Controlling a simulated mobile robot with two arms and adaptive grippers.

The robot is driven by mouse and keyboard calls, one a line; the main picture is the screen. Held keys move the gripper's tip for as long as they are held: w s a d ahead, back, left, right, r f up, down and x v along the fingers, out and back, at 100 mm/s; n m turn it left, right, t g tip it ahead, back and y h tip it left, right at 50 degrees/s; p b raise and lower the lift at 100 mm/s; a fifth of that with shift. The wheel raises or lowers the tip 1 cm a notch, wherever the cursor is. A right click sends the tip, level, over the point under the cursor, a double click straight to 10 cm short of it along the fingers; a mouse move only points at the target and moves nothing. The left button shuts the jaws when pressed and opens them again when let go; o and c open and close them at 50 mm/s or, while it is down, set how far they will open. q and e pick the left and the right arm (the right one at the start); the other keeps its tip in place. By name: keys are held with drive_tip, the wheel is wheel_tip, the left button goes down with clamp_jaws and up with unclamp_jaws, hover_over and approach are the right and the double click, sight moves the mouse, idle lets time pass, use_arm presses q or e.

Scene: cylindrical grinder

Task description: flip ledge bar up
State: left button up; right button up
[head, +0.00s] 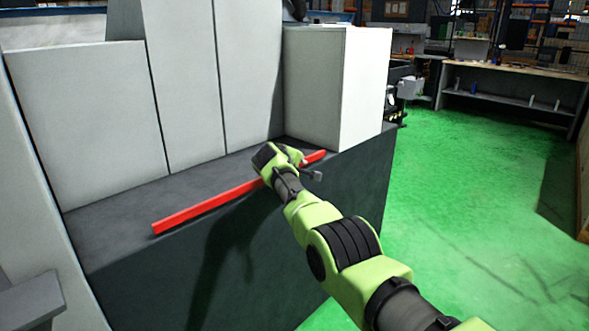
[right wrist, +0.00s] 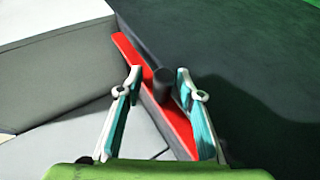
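The ledge bar is a long red bar (head: 205,207) lying along the front edge of the machine's dark ledge (head: 115,222). In the right wrist view the red bar (right wrist: 126,48) runs diagonally beneath the fingers. A short dark cylindrical knob (right wrist: 162,82) stands beside the bar, between my fingertips. My right gripper (head: 279,158) is over the bar, right of its middle, and hides part of it. In the right wrist view the right gripper (right wrist: 158,78) is open, one finger on each side of the knob with gaps visible. My left gripper is not in view.
Pale grey machine panels (head: 210,80) rise behind the ledge, and a white box-shaped housing (head: 345,88) stands at its right end. Open green floor (head: 470,220) lies to the right. A workbench (head: 510,90) stands at the far back right.

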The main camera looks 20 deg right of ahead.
drive_tip(key=shift+a, duration=0.1)
drive_tip(key=v, duration=1.1)
drive_tip(key=shift+s+r, duration=0.2)
drive_tip(key=shift+r, duration=0.05)
